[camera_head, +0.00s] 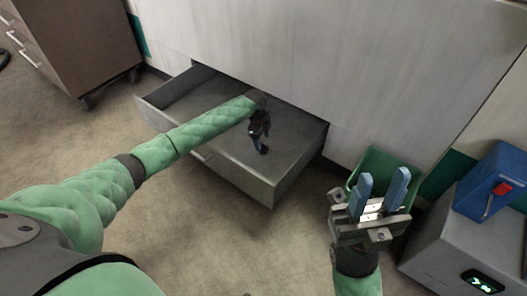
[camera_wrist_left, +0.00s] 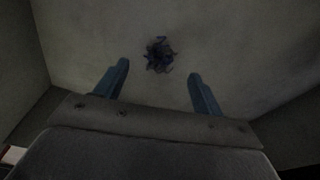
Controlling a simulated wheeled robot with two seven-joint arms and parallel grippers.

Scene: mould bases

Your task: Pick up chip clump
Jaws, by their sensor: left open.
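The chip clump (camera_wrist_left: 159,55), a small dark curly tangle, lies on the floor of the open drawer. It shows in the left wrist view, centred ahead of the fingertips and between their lines. In the head view I cannot make it out; my left arm and gripper may hide it. My left gripper (camera_head: 262,149) is inside the drawer, pointing down. Its two blue fingers (camera_wrist_left: 158,78) are spread apart with nothing between them. My right gripper (camera_head: 382,178) is at the lower right, outside the drawer, with its blue fingers apart and empty.
The open drawer (camera_head: 232,182) has raised walls around my left gripper. It sits under a large grey cabinet front (camera_head: 330,65). A green bin (camera_head: 374,160) stands behind my right gripper. A grey unit (camera_head: 455,235) with a blue box (camera_head: 492,180) is at right. Brown drawers (camera_head: 75,40) stand far left.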

